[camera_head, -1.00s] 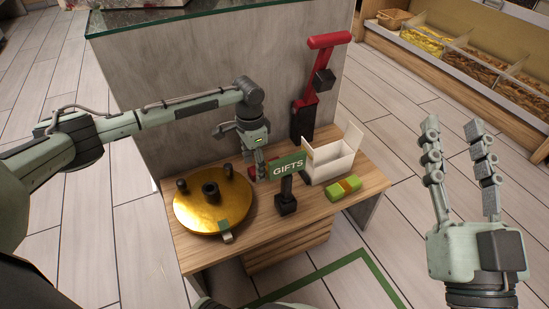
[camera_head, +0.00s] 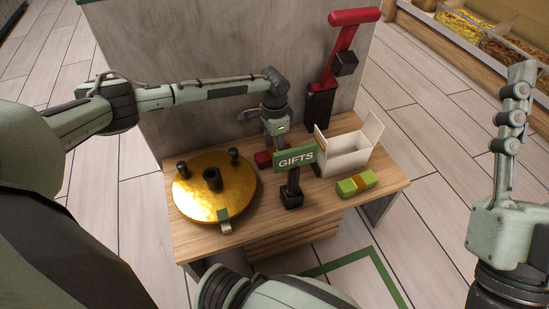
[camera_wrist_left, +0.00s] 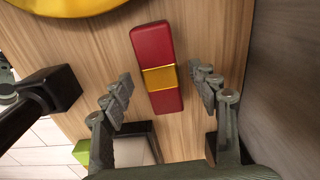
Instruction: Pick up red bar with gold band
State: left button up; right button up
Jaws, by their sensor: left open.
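The red bar with a gold band (camera_wrist_left: 158,66) lies flat on the wooden table in the left wrist view. My left gripper (camera_wrist_left: 160,79) is open, with one finger on each side of the bar and visible gaps between. Nothing is held. In the head view, part of the red bar (camera_head: 263,159) shows below my left gripper (camera_head: 276,146), behind the GIFTS sign (camera_head: 296,158); the fingertips are mostly hidden there. My right gripper (camera_head: 519,130) is raised at the right edge, off the table; one finger shows and the other side is cut off.
A round gold tray (camera_head: 205,207) with black posts stands on the left of the table. An open white box (camera_head: 345,160) and a green bar with an orange band (camera_head: 355,184) are on the right. A red and black stand (camera_head: 320,105) rises behind, near the grey wall.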

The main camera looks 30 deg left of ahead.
pick_arm(q)
jog(key=shift+f, duration=0.1)
jog(key=c, duration=1.3)
